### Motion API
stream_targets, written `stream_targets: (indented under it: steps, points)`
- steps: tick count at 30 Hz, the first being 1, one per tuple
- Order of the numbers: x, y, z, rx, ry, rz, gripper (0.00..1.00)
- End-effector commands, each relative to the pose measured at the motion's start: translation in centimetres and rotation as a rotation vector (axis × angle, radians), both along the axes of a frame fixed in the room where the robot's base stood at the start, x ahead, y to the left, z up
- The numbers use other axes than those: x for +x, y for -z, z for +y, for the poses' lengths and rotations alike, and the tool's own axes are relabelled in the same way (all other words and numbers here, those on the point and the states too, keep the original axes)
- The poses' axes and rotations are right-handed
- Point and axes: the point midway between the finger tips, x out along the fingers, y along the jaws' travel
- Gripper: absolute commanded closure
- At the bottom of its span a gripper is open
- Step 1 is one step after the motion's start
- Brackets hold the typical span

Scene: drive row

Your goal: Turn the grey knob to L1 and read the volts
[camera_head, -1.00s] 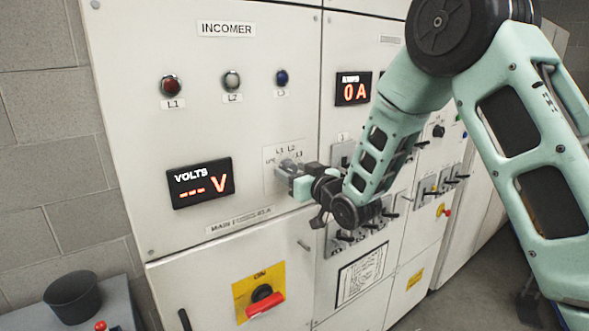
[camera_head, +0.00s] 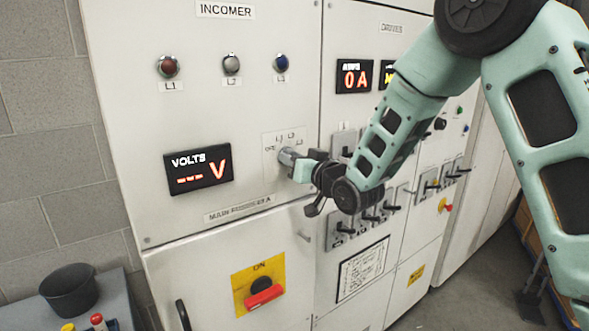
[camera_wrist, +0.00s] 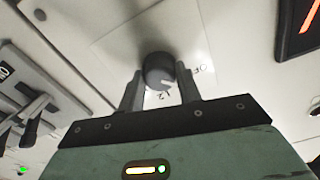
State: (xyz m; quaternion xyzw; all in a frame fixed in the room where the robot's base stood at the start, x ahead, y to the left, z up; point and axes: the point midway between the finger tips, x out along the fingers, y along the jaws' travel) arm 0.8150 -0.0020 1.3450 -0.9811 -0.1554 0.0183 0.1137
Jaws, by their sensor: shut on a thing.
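The grey knob (camera_wrist: 158,72) sits on a pale label plate in the incomer panel. In the wrist view the fingers of my gripper (camera_wrist: 160,84) are shut on it, one on each side. A light mark on the knob's face points to the lower right, roughly between the OFF and L1 lettering; its exact setting is hard to tell. In the head view my gripper (camera_head: 291,160) is at the plate (camera_head: 270,143) and largely hides the knob. The volts display (camera_head: 198,169) shows red dashes and a V, no number.
Red, white and blue lamps (camera_head: 231,65) sit above. A red-handled switch on a yellow plate (camera_head: 243,302) is below. Several levers (camera_head: 368,218) and an ammeter reading 0 A (camera_head: 354,77) are close by on the right. A dark pot (camera_head: 70,290) stands lower left.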

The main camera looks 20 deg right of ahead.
Motion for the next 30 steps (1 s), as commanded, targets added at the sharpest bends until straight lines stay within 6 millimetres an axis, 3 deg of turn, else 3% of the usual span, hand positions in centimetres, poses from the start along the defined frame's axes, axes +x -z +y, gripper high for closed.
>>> stream_targets:
  steps: [15,30]
  points:
    - [0.0,0.24,-0.1,0.348,0.001,0.112,0.89]
    - [0.01,0.03,-0.07,0.446,0.001,0.145,0.89]
